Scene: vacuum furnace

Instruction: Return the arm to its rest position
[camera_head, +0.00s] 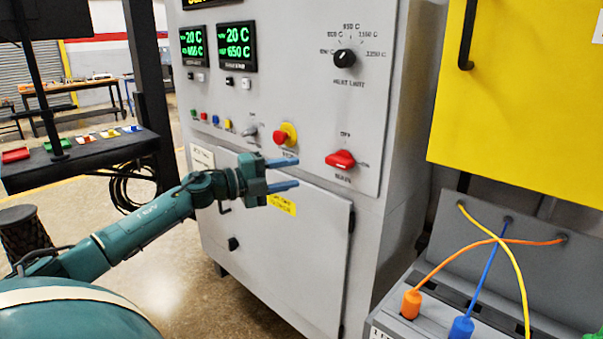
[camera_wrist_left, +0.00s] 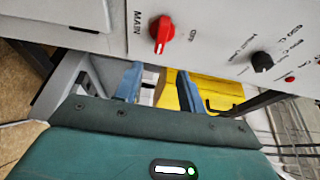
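My left arm (camera_head: 145,218) comes in from the left, stretched out in front of the grey furnace cabinet (camera_head: 285,255). My left gripper (camera_head: 288,173) has two blue fingers, spread apart with nothing between them. The same gripper (camera_wrist_left: 157,82) shows open and empty in the left wrist view. In the head view its fingertips point right, towards the red main switch (camera_head: 340,159), and appear short of it. The switch also shows in the wrist view (camera_wrist_left: 161,34), beyond the fingers. My right gripper is not in view.
The panel carries a red-and-yellow emergency button (camera_head: 285,135), a black limit knob (camera_head: 344,57) and two green displays. A yellow cabinet (camera_head: 520,100) and a box with orange, blue and yellow cables (camera_head: 480,255) stand right. A black shelf (camera_head: 80,162) is left.

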